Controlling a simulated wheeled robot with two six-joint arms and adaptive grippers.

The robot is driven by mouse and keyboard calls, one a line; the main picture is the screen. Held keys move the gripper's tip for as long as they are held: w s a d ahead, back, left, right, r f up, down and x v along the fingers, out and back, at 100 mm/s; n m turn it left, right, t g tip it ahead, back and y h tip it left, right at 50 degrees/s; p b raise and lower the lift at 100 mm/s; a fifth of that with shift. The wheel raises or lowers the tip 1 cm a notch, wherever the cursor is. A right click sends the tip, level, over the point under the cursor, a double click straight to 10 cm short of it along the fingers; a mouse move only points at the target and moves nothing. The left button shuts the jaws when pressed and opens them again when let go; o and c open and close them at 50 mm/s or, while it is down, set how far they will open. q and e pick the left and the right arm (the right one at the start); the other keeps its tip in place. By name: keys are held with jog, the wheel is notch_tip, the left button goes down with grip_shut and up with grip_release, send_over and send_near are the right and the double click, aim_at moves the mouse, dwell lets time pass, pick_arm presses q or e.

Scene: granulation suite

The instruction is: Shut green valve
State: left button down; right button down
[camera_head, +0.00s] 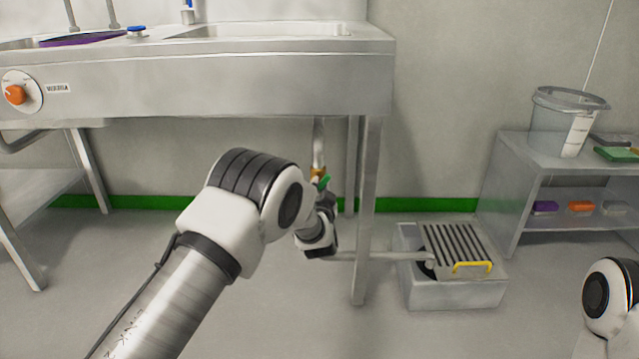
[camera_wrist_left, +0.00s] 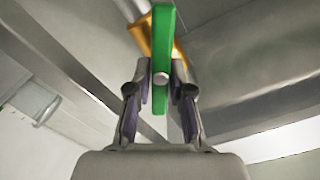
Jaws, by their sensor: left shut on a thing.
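The green valve handle (camera_head: 323,182) sits on a brass valve body (camera_head: 317,172) on the drain pipe under the steel sink. My left arm reaches under the sink, and its gripper is mostly hidden behind my own wrist in the head view. In the left wrist view the two fingers of my left gripper (camera_wrist_left: 160,88) are closed on either side of the green handle (camera_wrist_left: 163,40), which stands lengthwise between them. The brass body (camera_wrist_left: 143,36) shows behind the handle. Only a white joint of my right arm shows at the lower right of the head view; its gripper is out of frame.
A sink leg (camera_head: 367,210) stands just right of my left wrist. A pipe (camera_head: 375,257) runs low to a grated floor drain box (camera_head: 450,290) with a yellow handle. A steel shelf (camera_head: 510,190) with a clear bucket (camera_head: 562,125) stands at right. An orange knob (camera_head: 15,94) is on the sink front.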

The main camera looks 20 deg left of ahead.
pick_arm(q)
jog(key=m+p, duration=0.2)
jog(key=shift+d+r+m, duration=0.1)
jog(key=shift+r+m, duration=0.05)
jog(key=shift+m, duration=0.15)
jog(key=m+p, duration=0.2)
jog(key=shift+f+m, duration=0.2)
jog(key=shift+m, duration=0.2)
jog(key=m+p, duration=0.1)
jog(key=m, duration=0.1)
jog(key=shift+d+f+m, duration=0.1)
jog(key=shift+f+m, duration=0.05)
jog(key=shift+m, duration=0.15)
jog(key=shift+w+f+m+p, duration=0.15)
jog(key=shift+m+p, duration=0.2)
jog(key=shift+m, duration=0.5)
jog(key=shift+s+f+m+p, duration=0.1)
jog(key=shift+m+p, duration=0.25)
jog(key=shift+m, duration=0.5)
jog(key=c, duration=1)
grip_release()
jog(key=shift+c, duration=0.2)
